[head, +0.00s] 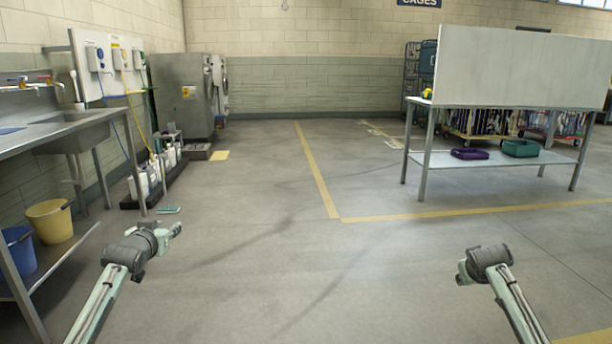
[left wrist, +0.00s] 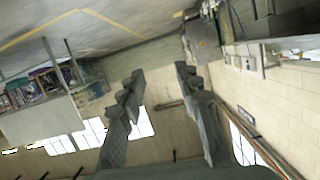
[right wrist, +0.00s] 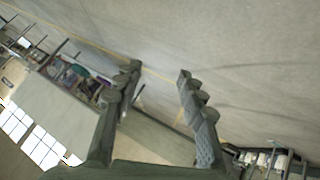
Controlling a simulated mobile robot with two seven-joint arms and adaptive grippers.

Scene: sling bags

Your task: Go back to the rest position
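My left arm reaches in at the lower left of the head view, with its gripper (head: 172,231) held above open floor. In the left wrist view the fingers of my left gripper (left wrist: 160,72) are spread apart with nothing between them. My right arm comes in at the lower right of the head view; its gripper (head: 462,273) is partly hidden by the wrist. In the right wrist view the fingers of my right gripper (right wrist: 160,72) are also apart and empty. Neither gripper touches anything. No sling bag can be made out.
A steel sink bench (head: 75,122) stands at the left, with a yellow bucket (head: 49,222) and a blue bucket (head: 19,250) below. A table (head: 490,103) with a tall white panel (head: 520,66) stands at the right. The floor (head: 300,265) between is clear.

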